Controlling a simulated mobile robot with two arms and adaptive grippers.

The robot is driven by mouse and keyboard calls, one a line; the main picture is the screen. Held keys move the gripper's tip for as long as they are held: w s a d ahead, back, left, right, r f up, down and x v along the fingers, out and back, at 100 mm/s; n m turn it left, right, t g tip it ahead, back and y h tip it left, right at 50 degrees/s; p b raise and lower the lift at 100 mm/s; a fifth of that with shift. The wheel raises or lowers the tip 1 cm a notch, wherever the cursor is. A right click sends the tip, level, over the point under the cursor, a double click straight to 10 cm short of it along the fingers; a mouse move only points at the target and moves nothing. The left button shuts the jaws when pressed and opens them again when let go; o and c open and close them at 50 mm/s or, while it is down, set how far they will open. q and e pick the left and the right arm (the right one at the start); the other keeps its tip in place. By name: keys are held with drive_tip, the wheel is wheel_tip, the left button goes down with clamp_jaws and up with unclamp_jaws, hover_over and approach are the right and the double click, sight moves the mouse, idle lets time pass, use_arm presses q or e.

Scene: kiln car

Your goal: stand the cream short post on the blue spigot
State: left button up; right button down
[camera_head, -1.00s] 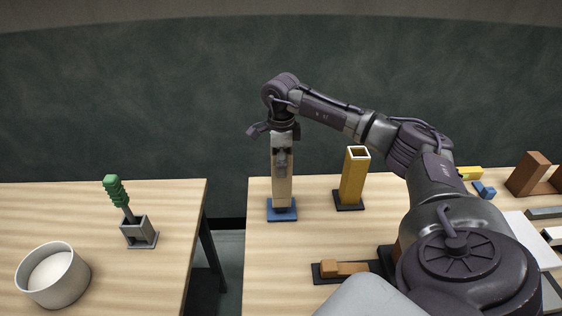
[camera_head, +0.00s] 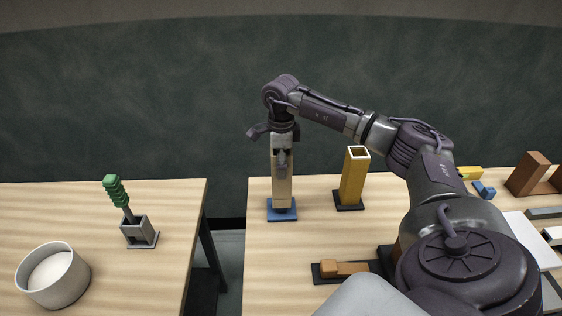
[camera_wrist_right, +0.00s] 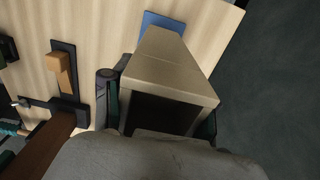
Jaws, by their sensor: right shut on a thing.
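The cream short post (camera_head: 283,188) is upright over the blue spigot's square base (camera_head: 281,214). Its lower end is at the base, and the spigot itself is hidden. I cannot tell whether the post rests fully on the base. My right gripper (camera_head: 282,158) reaches down from above and is shut on the post's upper part. In the right wrist view the post (camera_wrist_right: 168,64) shows its hollow upper end between the two fingers, with a blue edge of the base (camera_wrist_right: 164,19) beyond it. My left gripper is not in view.
A yellow hollow post (camera_head: 354,178) stands on a dark base just to the right. An orange-brown block (camera_head: 345,268) lies on a dark plate nearer. On the left table are a green-handled tool (camera_head: 116,191) in a grey holder (camera_head: 139,232) and a white bowl (camera_head: 53,276).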

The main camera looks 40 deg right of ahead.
drive_tip(key=shift+f+b, duration=0.95)
drive_tip(key=shift+f, duration=0.55)
idle(0.4)
drive_tip(key=shift+c, duration=1.2)
unclamp_jaws()
drive_tip(key=shift+s+f, duration=0.1)
drive_tip(key=shift+r, duration=0.2)
drive_tip(key=shift+r+p, duration=2.95)
drive_tip(key=shift+r, duration=0.95)
